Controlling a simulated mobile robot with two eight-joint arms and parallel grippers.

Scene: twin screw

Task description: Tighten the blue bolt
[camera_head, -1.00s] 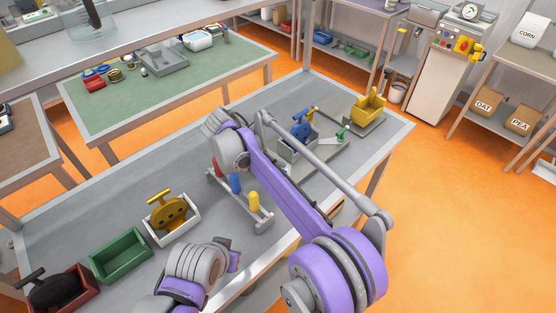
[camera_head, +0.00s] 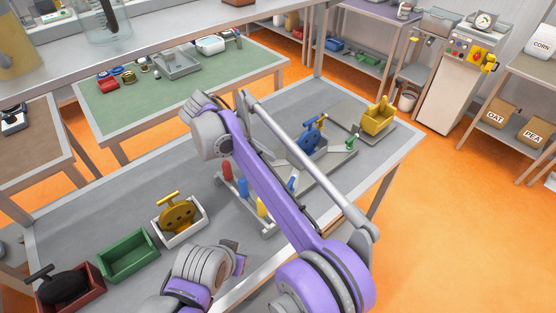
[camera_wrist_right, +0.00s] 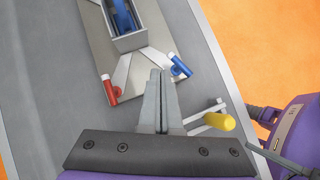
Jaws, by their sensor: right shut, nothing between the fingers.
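In the right wrist view, a blue handle with a white end (camera_wrist_right: 181,66) sits on a pale angled bracket at the right of the grey plate. I cannot tell for sure whether it is the blue bolt. A similar red handle (camera_wrist_right: 109,88) sits on the left bracket. My right gripper (camera_wrist_right: 160,75) is shut and empty; its fingertips show between and just below the two handles, apart from both. In the head view, its fingers are hidden behind my purple arm. A blue wheel-like piece (camera_head: 311,138) stands on the fixture.
A rack carries a yellow handle (camera_wrist_right: 219,122) close to the right of my gripper. A yellow box-like part (camera_head: 378,118) is at the table's far right. A white box with a yellow piece (camera_head: 180,215), a green box (camera_head: 128,257) and a red box (camera_head: 72,290) line the left.

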